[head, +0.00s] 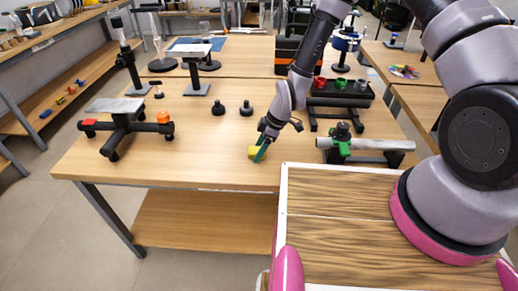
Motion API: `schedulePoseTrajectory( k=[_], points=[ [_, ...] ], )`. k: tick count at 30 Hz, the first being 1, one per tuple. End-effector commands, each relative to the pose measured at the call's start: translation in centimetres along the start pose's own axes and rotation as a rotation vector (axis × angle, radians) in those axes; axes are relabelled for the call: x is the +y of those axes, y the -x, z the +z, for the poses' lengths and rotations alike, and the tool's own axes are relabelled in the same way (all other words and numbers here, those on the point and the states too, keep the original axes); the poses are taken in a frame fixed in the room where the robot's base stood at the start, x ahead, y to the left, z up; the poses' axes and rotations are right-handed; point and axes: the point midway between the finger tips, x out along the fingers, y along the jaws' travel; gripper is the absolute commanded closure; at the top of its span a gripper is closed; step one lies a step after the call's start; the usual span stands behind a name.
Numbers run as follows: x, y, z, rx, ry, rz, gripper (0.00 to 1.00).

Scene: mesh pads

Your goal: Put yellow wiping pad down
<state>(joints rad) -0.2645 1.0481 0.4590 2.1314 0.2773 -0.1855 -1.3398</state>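The yellow wiping pad (253,153) is a small yellow piece with a green strip beside it, at the end of my arm near the front edge of the wooden table (190,172). My gripper (262,143) points down and to the left at the pad and appears shut on it. The pad is at or just above the tabletop; I cannot tell if it touches. The fingertips are small and partly hidden by the pad.
Two small black knobs (218,108) stand behind the pad. A black stand with a grey plate (117,106) is at the left. A green clamp on a grey bar (365,144) is at the right. The tabletop left of the pad is clear.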

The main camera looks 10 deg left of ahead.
Motion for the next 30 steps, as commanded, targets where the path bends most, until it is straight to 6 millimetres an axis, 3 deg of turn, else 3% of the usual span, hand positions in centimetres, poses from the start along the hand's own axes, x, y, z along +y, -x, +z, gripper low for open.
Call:
schedulePoseTrajectory(
  k=[10, 14, 24, 30],
  points=[
    [0.0, 0.1, -0.1, 0.000, 0.000, 0.000, 0.15],
    [0.1, 1.1, -0.1, 0.001, 0.000, 0.002, 0.15],
    [0.2, 8.0, -0.1, 0.001, 0.000, 0.004, 0.15],
    [0.1, 11.1, -0.1, 0.001, -0.001, 0.003, 0.15]
  ],
)
